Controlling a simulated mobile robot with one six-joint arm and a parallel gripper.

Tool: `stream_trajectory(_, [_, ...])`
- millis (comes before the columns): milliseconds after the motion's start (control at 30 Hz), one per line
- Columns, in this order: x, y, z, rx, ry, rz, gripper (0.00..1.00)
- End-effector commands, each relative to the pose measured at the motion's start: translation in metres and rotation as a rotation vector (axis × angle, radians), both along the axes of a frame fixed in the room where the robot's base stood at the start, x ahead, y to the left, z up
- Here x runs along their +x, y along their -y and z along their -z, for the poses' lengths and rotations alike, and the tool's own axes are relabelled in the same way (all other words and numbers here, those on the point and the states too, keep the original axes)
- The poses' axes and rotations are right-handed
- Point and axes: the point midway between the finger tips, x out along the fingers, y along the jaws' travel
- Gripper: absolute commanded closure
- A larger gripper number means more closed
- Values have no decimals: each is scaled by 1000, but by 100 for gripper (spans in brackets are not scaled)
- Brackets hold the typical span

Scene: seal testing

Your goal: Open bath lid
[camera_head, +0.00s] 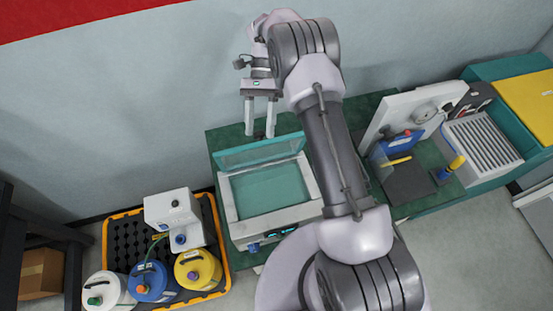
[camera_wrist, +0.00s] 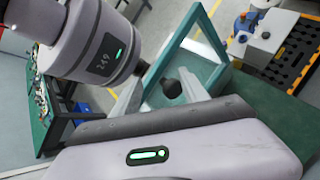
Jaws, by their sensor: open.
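The bath (camera_head: 229,212) is a white box with a teal interior, standing on a green bench. Its clear, teal-framed lid (camera_head: 260,151) is raised and tilted up along the bath's back edge, leaving the inside visible from above. The raised lid frame also shows in the wrist view (camera_wrist: 181,42). My gripper (camera_head: 260,134) is open, with its two fingers pointing down behind the lid's upper edge. I cannot tell whether a fingertip touches the lid.
An orange-edged spill tray (camera_head: 222,245) with white, blue and yellow jugs (camera_head: 198,270) and a white pump box (camera_head: 172,215) is at the left. A white panel (camera_head: 408,110) and a ridged grey unit (camera_head: 482,145) stand at the right. The wall is close behind the bench.

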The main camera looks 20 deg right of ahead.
Motion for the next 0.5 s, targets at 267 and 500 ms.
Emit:
stream_trajectory(267, [-52,5,-4,0,1,0,49])
stream_trajectory(500, [-106,10,-9,-1,2,1,49])
